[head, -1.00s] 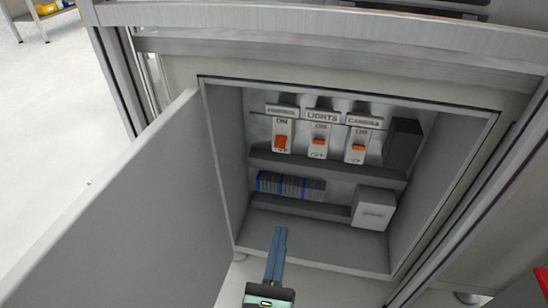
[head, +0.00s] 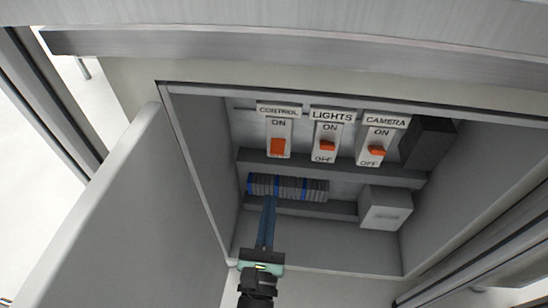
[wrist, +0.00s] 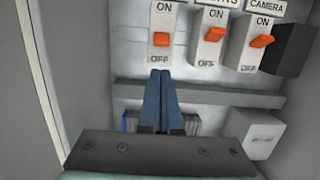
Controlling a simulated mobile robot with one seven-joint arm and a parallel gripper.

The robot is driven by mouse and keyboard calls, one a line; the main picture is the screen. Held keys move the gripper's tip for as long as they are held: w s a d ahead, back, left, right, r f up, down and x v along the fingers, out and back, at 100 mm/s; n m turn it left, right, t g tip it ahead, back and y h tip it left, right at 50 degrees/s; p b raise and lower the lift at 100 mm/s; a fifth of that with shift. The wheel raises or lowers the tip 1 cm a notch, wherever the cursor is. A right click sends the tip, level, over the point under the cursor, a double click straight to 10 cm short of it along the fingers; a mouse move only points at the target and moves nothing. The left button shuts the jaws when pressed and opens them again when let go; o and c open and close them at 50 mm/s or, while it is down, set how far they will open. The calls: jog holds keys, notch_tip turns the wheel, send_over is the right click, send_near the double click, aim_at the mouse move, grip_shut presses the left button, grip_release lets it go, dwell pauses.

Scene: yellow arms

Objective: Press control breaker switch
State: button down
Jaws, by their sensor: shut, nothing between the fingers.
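The control breaker switch (head: 278,147) is an orange toggle on a white plate under the CONTROL label, leftmost of three in the open grey cabinet. Its toggle looks different from the other two, lying flatter and facing forward. In the wrist view the control switch (wrist: 161,40) is just above my fingertips. My gripper (head: 269,200) has its two blue fingers together, with nothing between them. The fingertips (wrist: 160,73) point into the cabinet below the control switch, and appear apart from it.
The lights switch (head: 327,146) and camera switch (head: 377,151) are to the right. A shelf ledge (head: 330,167) runs below the switches, with a row of blue and grey terminals (head: 290,188) under it. The open door (head: 130,210) stands at left. A dark box (head: 427,142) and a pale box (head: 385,208) are at right.

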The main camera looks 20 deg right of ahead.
aim_at(278, 147)
jog(key=shift+w, duration=0.1)
jog(key=b+x, duration=0.1)
jog(key=x, duration=0.8)
jog(key=shift+w+d+b, duration=0.2)
jog(key=shift+w+b, duration=0.15)
jog(key=shift+r+p, duration=0.25)
jog(key=shift+p, duration=0.25)
jog(key=shift+s+g+p, duration=0.1)
jog(key=shift+g+p, duration=0.2)
jog(key=shift+p, duration=0.5)
